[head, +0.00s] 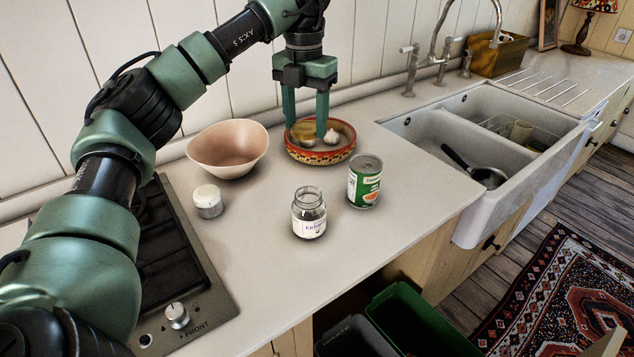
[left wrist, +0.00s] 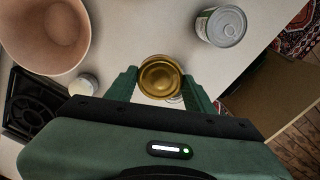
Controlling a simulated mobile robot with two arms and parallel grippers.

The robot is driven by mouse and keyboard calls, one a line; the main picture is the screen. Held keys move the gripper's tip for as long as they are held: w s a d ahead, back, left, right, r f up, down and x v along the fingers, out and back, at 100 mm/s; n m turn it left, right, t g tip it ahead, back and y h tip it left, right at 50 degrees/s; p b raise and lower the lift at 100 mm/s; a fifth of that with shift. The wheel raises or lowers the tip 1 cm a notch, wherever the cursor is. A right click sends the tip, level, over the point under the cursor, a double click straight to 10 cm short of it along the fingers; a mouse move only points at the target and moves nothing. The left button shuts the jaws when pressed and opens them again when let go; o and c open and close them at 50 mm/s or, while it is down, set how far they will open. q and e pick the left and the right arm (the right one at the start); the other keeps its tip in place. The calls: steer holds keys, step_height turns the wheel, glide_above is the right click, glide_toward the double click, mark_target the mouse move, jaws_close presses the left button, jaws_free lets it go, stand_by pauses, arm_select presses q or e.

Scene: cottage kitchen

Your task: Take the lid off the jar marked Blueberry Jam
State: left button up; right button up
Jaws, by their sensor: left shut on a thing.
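A glass jar with a white label (head: 309,221) stands upright on the worktop, its mouth open and bare. Its label is too small to read with certainty. My left gripper (head: 306,130) is raised behind the jar, apart from it. It is shut on a round gold lid (left wrist: 160,77), gripped by its sides. In the head view the lid (head: 303,128) shows between the fingertips, in front of the patterned bowl. In the left wrist view the left gripper (left wrist: 161,84) and lid hide most of what lies beneath; a small pale glassy bit shows below the lid. My right gripper is not in view.
A small white-lidded jar (head: 208,200), a pink bowl (head: 228,146), a patterned bowl (head: 322,155) with garlic and a green can (head: 364,182) stand around the open jar. The hob (head: 190,270) is at left, the sink (head: 440,150) at right. The worktop's front is clear.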

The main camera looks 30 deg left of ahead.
mark_target(298, 125)
arm_select(q)
steer(key=n, duration=0.1)
steer(key=a+n, duration=0.1)
steer(key=n, duration=0.1)
steer(key=shift+s+a+r+n, duration=0.15)
steer(key=shift+a+r+n, duration=0.1)
steer(key=shift+n, duration=0.05)
steer(key=shift+a+f+n+b, duration=0.1)
steer(key=shift+a+n+b, duration=0.05)
steer(key=shift+n+b, duration=0.15)
step_height(298, 125, down, 3)
steer(key=shift+b, duration=0.55)
step_height(298, 125, down, 11)
steer(key=shift+f+p, duration=0.15)
steer(key=shift+p, duration=0.35)
step_height(298, 125, down, 5)
steer(key=shift+r, duration=0.1)
steer(key=shift+f, duration=0.3)
